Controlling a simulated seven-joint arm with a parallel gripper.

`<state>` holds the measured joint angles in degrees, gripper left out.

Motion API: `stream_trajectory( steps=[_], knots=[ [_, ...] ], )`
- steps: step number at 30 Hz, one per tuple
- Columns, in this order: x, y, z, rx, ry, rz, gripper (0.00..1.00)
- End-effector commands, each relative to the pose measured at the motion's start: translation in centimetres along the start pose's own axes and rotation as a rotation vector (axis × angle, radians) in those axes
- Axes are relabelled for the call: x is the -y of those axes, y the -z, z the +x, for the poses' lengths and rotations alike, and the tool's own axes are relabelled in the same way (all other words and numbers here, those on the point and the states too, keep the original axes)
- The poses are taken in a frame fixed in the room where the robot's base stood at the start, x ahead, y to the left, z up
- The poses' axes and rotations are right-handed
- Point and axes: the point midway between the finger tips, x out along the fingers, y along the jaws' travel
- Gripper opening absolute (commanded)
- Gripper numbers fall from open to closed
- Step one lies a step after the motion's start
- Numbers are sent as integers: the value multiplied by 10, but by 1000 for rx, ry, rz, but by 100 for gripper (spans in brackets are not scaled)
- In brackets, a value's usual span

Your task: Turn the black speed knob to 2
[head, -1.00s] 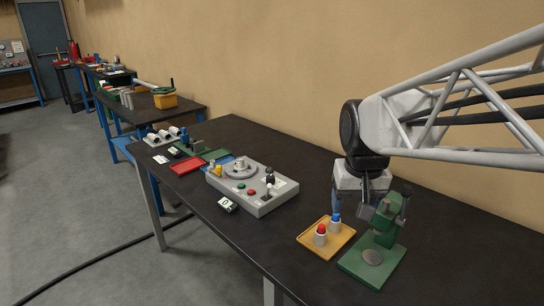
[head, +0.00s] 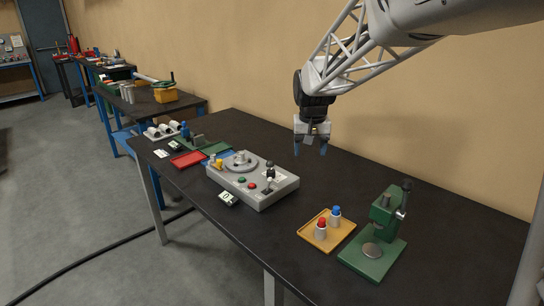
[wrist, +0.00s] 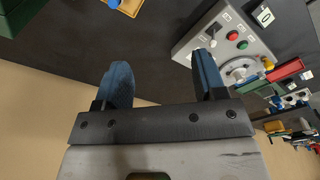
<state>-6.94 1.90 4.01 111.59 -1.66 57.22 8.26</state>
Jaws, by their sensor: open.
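The black speed knob (head: 270,168) stands on top of the grey control box (head: 280,193), at its right rear in the head view. The box also shows at the upper right of the wrist view (wrist: 183,50). I cannot clearly make out the knob there, near my right finger. My gripper (head: 311,151) is open and empty, pointing down above the table behind and to the right of the box, apart from the knob. In the wrist view the two blue fingers of my gripper (wrist: 160,82) are spread wide. The knob's setting is too small to read.
The box also carries a round plate (head: 240,163), a green button (head: 241,180), a red button (head: 252,186) and a lever. A small display (head: 228,198) lies in front. A yellow tray (head: 314,240) and a green press (head: 385,235) stand to the right.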

Motion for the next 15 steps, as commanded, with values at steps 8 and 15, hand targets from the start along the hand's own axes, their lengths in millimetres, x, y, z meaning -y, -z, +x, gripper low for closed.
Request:
stream_trajectory(
  steps=[8, 15],
  knots=[
    [26, 62, 30, 25, -4, -3, 64],
    [49, 112, 62, 44, -9, -6, 64]
  ],
)
